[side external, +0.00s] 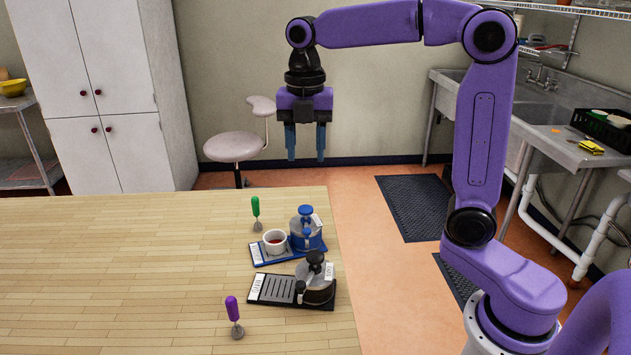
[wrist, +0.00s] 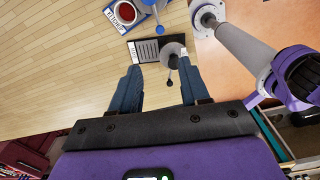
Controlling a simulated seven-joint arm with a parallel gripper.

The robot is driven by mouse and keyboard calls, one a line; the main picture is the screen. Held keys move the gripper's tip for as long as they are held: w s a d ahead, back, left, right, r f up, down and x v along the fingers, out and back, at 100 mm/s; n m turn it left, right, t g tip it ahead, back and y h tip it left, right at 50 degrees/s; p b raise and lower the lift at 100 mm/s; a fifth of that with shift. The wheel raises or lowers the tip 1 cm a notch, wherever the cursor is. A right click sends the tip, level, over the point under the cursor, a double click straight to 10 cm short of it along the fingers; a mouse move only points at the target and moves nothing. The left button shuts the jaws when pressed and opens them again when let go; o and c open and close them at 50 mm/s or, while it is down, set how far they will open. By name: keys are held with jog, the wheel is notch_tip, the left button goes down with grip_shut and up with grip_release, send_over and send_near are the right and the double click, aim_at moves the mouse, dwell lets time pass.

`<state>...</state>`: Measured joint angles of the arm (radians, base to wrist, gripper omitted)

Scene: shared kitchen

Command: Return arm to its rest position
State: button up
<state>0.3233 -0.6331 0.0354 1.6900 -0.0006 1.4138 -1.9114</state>
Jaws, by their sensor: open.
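My gripper (side external: 306,142) is raised in the air above the table, pointing down, open and empty. In the wrist view its two blue fingers (wrist: 160,92) are spread apart with nothing between them. My purple arm is bent, with its forearm about level at the top of the side view. The wooden table (side external: 120,260) lies below the gripper.
A blue device (side external: 306,232) with a white cup (side external: 274,240) and a black device (side external: 316,280) stand near the table's right edge. A green-handled tool (side external: 256,208) and a purple-handled tool (side external: 233,310) stand nearby. A stool (side external: 236,147), cabinet (side external: 110,90) and sink (side external: 540,110) stand beyond.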

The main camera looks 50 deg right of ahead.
jog(key=s+f+m, duration=0.4)
jog(key=s, duration=0.4)
jog(key=s+f+m, duration=0.4)
jog(key=s, duration=0.5)
jog(key=s+f+m, duration=0.4)
jog(key=s, duration=0.4)
jog(key=shift+s+f+m, duration=0.3)
jog(key=shift+m, duration=0.1)
